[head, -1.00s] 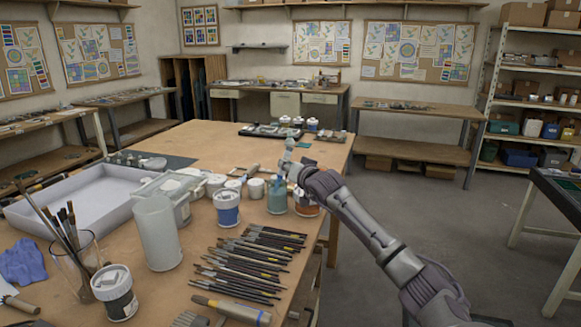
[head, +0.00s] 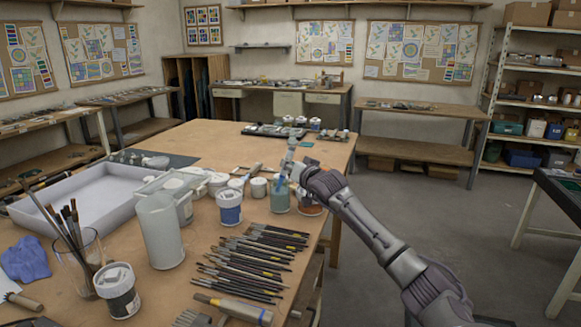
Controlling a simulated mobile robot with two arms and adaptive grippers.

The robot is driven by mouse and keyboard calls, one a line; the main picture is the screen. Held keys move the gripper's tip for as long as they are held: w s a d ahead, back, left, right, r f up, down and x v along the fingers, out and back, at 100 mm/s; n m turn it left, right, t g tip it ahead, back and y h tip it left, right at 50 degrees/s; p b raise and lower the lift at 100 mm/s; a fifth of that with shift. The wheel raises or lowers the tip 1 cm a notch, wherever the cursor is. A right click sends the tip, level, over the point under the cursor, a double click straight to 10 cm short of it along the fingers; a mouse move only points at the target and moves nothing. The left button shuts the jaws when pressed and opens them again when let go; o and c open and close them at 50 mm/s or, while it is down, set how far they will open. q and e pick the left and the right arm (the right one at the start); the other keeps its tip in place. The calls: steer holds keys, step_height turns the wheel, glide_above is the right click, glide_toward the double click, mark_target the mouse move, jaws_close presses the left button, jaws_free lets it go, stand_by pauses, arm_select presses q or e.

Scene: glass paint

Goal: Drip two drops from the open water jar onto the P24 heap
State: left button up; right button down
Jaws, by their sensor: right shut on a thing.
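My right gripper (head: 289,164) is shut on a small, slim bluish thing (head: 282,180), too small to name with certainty. It is just above the mouth of a teal-tinted jar (head: 280,199) near the table's right edge; whether it reaches inside I cannot tell. This jar looks open and may be the water jar, but no label can be read. The P24 heap cannot be made out. My left gripper is not in view.
White-lidded jars (head: 229,207) and an orange-brown jar (head: 308,203) stand close by. Brushes (head: 245,265) lie in front. A frosted cylinder (head: 160,230) and a white tray (head: 85,200) are left. The table's far middle (head: 205,140) is clear.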

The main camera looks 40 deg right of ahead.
steer(key=shift+d+r+p, duration=0.4)
steer(key=shift+r+p, duration=0.05)
steer(key=shift+r, duration=0.4)
steer(key=shift+d+r+p, duration=0.45)
steer(key=shift+r+p, duration=0.05)
steer(key=shift+r, duration=0.4)
steer(key=shift+d+r+p, duration=0.4)
steer(key=shift+r+p, duration=0.05)
steer(key=shift+r, duration=0.4)
step_height(320, 180, up, 4)
steer(key=shift+r+p, duration=0.2)
steer(key=shift+p, duration=0.9)
